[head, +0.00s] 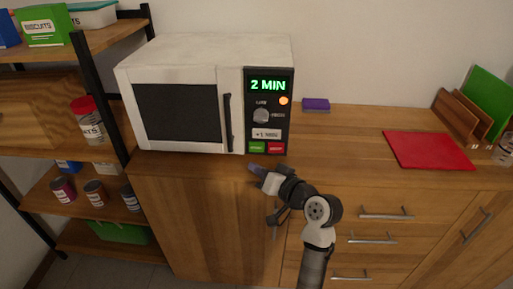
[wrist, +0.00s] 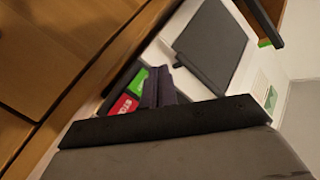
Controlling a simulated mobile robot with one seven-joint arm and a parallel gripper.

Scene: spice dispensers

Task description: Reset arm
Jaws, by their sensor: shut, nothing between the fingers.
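My gripper (head: 257,170) is shut and empty. In the head view it is just in front of the microwave's lower right corner, below the green and red buttons. The white microwave (head: 190,50) stands on the wooden counter with its door shut. Its display (head: 268,86) reads "2 MIN" and an orange light is lit. In the wrist view my gripper's dark fingers (wrist: 158,87) are together, beside the green button (wrist: 137,82) and the red button (wrist: 123,106). Whether the fingertips touch the panel cannot be told.
A purple block (head: 316,105) and a red board (head: 428,150) lie on the counter (head: 345,140). Cutting boards (head: 470,110) lean at the right. A shelf (head: 60,150) with cans and boxes stands at the left. Drawer handles (head: 386,214) stick out below the counter.

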